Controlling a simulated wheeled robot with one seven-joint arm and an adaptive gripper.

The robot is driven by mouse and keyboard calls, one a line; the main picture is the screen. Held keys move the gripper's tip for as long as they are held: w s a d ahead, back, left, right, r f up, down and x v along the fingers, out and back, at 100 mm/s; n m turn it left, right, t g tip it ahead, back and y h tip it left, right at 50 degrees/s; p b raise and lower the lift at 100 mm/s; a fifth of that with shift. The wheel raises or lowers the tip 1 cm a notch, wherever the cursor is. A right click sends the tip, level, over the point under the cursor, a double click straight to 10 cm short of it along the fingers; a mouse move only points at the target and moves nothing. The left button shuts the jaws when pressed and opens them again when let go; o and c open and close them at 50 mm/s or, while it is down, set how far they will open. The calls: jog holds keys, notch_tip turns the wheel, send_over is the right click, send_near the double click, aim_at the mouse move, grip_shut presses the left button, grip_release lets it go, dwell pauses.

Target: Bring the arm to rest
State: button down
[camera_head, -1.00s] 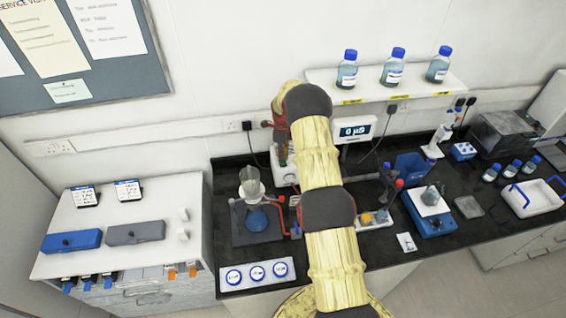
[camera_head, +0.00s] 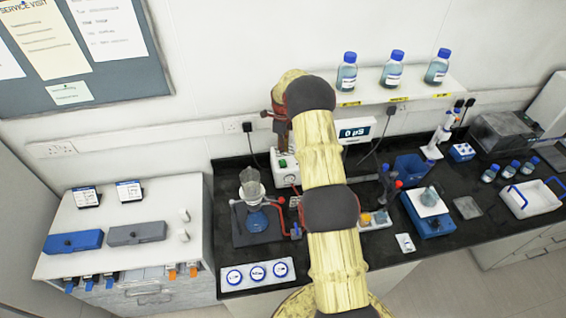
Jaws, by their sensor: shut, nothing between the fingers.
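My arm, pale yellow with dark joint covers, rises from the bottom centre and bends over near the wall. Beyond the bend, its reddish-brown wrist and my dark gripper (camera_head: 283,146) hang down, partly hidden by the arm. The gripper is small in this view, shut and empty. It appears in front of the wall, just above a white box with a knob (camera_head: 286,170) on the black bench (camera_head: 330,264); the exact gap cannot be told.
A clear glass vessel over a blue-filled flask (camera_head: 255,220) stands left of the arm. A shelf (camera_head: 420,84) with three blue-capped bottles is at upper right. Right of the arm are a blue balance-like device (camera_head: 432,222) and a white tray (camera_head: 533,199). A white cabinet (camera_head: 100,222) stands left.

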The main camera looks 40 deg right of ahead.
jog(key=shift+r, duration=0.45)
dwell(0.3)
